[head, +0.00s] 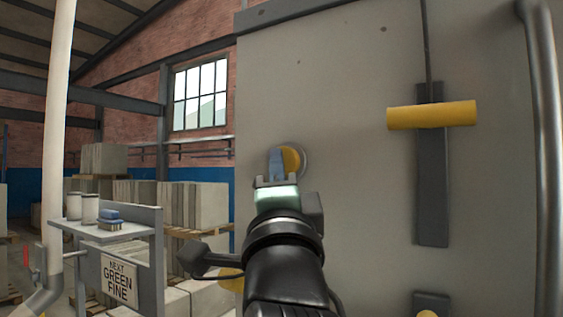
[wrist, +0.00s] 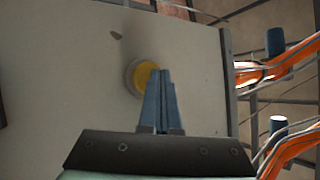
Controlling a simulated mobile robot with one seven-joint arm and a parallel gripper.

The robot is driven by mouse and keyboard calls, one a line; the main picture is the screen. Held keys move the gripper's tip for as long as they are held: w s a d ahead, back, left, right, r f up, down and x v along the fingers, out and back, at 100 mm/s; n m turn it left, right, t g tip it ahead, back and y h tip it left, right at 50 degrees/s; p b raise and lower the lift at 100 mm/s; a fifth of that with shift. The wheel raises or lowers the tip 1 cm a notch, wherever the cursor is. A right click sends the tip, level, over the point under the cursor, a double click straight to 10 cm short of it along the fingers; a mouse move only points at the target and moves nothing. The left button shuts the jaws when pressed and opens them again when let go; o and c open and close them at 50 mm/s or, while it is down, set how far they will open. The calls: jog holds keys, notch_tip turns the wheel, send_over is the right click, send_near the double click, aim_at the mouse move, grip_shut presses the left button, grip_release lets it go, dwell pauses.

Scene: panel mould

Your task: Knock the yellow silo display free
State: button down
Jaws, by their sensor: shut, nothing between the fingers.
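A round yellow disc in a pale grey ring, which looks like the silo display (head: 294,160), sits on the large grey panel (head: 340,85). My gripper (head: 275,152) is in front of it and hides its left part. In the wrist view the yellow disc (wrist: 143,76) shows just left of and behind my fingertips (wrist: 160,72). The blue-grey fingers are shut together with nothing between them. I cannot tell whether the tips touch the disc.
A yellow bar handle (head: 431,115) on a dark vertical plate stands out to the right. A grey pipe (head: 543,150) runs down the right edge. A shelf (head: 110,230) with cans and a brush is at lower left. Orange cables (wrist: 290,80) hang beyond the panel edge.

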jog(key=shift+s+a, duration=0.25)
jog(key=shift+s, duration=0.15)
jog(key=shift+s+a+b, duration=0.15)
jog(key=shift+s+a, duration=0.6)
jog(key=shift+s, duration=0.25)
jog(key=shift+s+a+b, duration=0.15)
jog(key=shift+s+a, duration=0.55)
jog(key=shift+s, duration=0.3)
jog(key=s+f+n+t+b, duration=0.2)
jog(key=s+f+n+b, duration=0.6)
jog(key=n, duration=0.9)
jog(key=s+f, duration=0.2)
jog(key=s, duration=0.2)
jog(key=shift+s+d+f+t+y, duration=0.15)
jog(key=shift+s+t+y, duration=0.2)
jog(key=shift+t+y, duration=0.05)
